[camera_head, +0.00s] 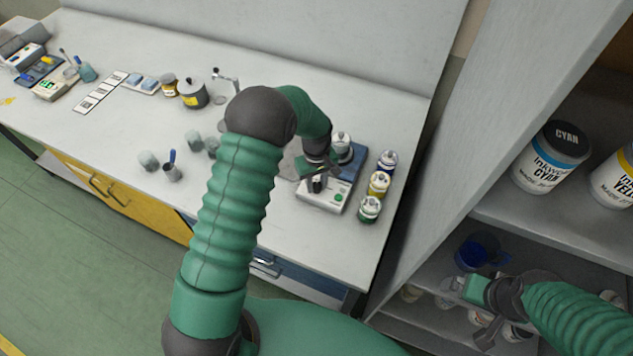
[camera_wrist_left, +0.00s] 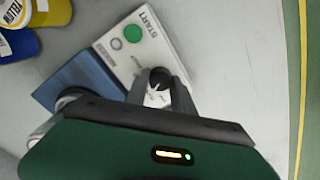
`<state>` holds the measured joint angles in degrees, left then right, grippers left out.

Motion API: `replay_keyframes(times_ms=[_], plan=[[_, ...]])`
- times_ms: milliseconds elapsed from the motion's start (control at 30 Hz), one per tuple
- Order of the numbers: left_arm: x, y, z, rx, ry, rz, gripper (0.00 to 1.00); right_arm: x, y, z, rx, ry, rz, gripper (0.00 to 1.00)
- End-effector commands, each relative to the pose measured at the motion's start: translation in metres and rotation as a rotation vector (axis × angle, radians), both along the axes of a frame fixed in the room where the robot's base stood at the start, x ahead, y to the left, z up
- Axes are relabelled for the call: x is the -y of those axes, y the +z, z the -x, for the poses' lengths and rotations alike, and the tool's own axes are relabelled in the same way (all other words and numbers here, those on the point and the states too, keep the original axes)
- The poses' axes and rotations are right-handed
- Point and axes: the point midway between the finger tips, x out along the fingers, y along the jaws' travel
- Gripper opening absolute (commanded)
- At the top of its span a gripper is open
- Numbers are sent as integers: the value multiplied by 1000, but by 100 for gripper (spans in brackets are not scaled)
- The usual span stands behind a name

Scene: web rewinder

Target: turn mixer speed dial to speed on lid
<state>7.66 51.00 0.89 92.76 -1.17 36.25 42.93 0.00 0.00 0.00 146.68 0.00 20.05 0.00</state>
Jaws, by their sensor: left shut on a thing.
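The mixer (camera_head: 323,202) stands at the right end of the bench, with a white front panel and a blue base. In the left wrist view the mixer (camera_wrist_left: 115,62) shows a green START button and a grey round button. Its black speed dial (camera_wrist_left: 160,77) sits between the fingers of my left gripper (camera_wrist_left: 160,90), which is shut on it. The dial's setting is not readable. In the head view my left gripper (camera_head: 316,178) reaches down over the panel. A jar with a pale lid (camera_head: 342,140) sits on the mixer; no speed is readable there. My right gripper (camera_head: 485,310) is before the shelf; its jaws are unclear.
Small bottles with blue (camera_head: 388,160), yellow (camera_head: 379,184) and green (camera_head: 369,208) bands stand right of the mixer. A shelf unit (camera_head: 425,165) rises at the right with a large cyan ink container (camera_head: 549,160).

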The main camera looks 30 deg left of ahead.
Motion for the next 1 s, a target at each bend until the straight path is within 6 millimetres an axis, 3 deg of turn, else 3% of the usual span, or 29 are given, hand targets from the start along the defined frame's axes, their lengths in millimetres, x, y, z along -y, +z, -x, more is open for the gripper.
replay_keyframes(times_ms=[467, 500, 633, 1000], plan=[[0, 2, -3, 8, -15, -1, 0, 0, 1, 0, 0, 0, 0, 100], [0, 2, -3, 8, -15, -1, 35, 0, 1, 0, 0, 0, 0, 100], [0, 1, -2, 6, -14, 0, 51, 0, 1, 0, 0, 0, 0, 100], [0, 6, -1, 3, -14, 0, 51, 0, 0, 0, 0, 0, 0, 100]])
